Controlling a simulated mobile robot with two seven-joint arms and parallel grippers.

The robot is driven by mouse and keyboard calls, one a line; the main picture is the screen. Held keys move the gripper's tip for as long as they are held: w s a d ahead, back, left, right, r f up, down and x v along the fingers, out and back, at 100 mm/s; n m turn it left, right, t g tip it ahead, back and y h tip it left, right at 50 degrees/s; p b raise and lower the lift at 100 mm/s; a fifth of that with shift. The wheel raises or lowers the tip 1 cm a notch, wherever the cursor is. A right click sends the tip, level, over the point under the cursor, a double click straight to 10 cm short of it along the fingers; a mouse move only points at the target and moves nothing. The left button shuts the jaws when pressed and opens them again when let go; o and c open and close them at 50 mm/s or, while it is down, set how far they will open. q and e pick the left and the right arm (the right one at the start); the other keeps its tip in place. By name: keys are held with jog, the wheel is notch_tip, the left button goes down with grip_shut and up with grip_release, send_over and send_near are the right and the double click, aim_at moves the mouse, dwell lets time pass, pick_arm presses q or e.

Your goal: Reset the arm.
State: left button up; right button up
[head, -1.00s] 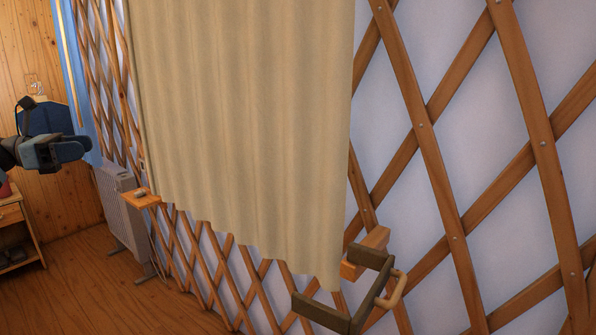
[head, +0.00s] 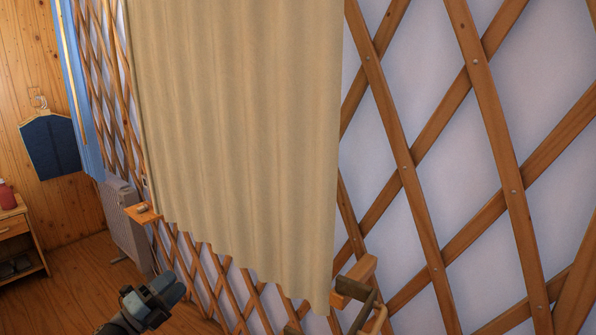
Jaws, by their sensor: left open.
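My left gripper (head: 165,291) shows at the bottom of the head view, left of centre, in front of the floor and the lower lattice. It is open, and nothing shows between its fingers. It is apart from the curtain and the wall. My right gripper is not in view.
A beige curtain (head: 235,140) hangs over the wooden lattice wall (head: 480,110). A dark frame with a wooden handle (head: 357,300) is at the bottom right, partly cut off. A small shelf (head: 143,214), a heater (head: 125,225) and a wooden cabinet (head: 15,225) stand at left.

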pick_arm(q)
jog(key=s+d+f+n+g+y+p, duration=0.1)
jog(key=s+d+f+n+y+p, duration=0.2)
jog(key=s+n, duration=0.5)
jog(key=s+d+f+n+g+y+p, duration=0.2)
jog(key=s+n, duration=0.6)
jog(key=s, duration=0.6)
jog(key=s+d+f+n+g+y+p, duration=0.2)
jog(key=s+d+f+n+y+p, duration=0.2)
jog(key=s, duration=0.8)
notch_tip(320, 180, down, 5)
jog(key=n+y+p, duration=0.2)
jog(key=n+y, duration=0.1)
jog(key=n, duration=0.2)
jog(key=shift+r, duration=0.15)
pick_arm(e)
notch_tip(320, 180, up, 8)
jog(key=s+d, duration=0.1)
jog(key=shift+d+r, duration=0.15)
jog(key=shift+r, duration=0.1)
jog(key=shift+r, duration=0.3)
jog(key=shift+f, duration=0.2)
